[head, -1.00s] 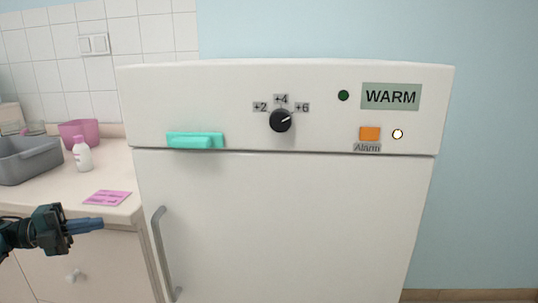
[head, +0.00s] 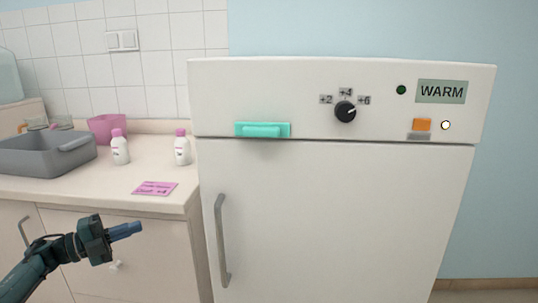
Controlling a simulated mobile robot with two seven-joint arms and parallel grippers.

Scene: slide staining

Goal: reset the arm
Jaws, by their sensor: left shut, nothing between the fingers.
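My left gripper (head: 131,230) is at the lower left of the head view, shut and empty. It is in front of the counter's drawer front, below the countertop and left of the fridge. My left arm comes in from the lower left corner. The white fridge (head: 330,215) stands to the right with its door shut; the gripper is apart from it. My right gripper is not in view.
The fridge has a door handle (head: 222,240), a dial (head: 345,111), an orange alarm button (head: 421,125) and a WARM display (head: 442,92). On the counter (head: 90,190) are a grey basin (head: 40,160), two bottles (head: 120,150) (head: 182,150) and a pink note (head: 155,188).

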